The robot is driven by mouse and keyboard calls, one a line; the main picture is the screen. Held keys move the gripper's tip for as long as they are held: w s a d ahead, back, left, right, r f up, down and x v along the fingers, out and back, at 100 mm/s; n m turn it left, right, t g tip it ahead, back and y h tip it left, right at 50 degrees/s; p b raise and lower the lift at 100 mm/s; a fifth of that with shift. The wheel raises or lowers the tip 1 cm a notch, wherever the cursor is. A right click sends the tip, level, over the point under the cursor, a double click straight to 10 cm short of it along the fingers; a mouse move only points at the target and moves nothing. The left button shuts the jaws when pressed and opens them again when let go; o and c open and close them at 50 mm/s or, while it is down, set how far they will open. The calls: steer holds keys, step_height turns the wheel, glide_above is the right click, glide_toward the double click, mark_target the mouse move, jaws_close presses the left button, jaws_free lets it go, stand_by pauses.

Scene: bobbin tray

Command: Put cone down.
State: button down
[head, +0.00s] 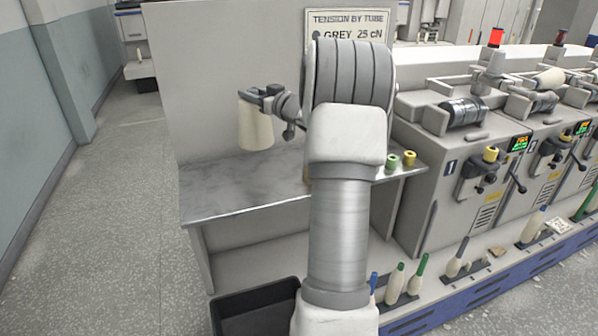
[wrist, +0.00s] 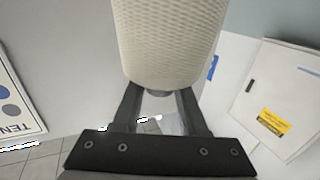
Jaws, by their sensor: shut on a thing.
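A cream yarn cone (head: 256,127) hangs from my gripper (head: 264,92) in the head view, above the left part of the grey bench (head: 225,188). A gap shows between the cone's lower end and the bench top. In the wrist view the cone (wrist: 168,40) fills the top middle, with its textured yarn side visible. My gripper (wrist: 158,108) is shut on the cone's end, with a finger on each side. The exact grip contact is partly hidden by the cone.
Small green and yellow spools (head: 409,158) stand at the bench's right end. A sign (head: 347,20) is on the panel behind. A winding machine (head: 460,130) stands to the right. A black bin (head: 255,312) is on the floor in front. The bench's left part is clear; my arm hides its middle.

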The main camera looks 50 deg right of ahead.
steer(key=a+f+b, duration=0.5)
steer(key=a+f, duration=0.6)
steer(key=shift+s, duration=0.25)
steer(key=shift+f+b, duration=0.2)
steer(key=shift+b, duration=0.1)
steer(key=shift+c, duration=2.2)
jaws_free()
steer(key=shift+r, duration=0.15)
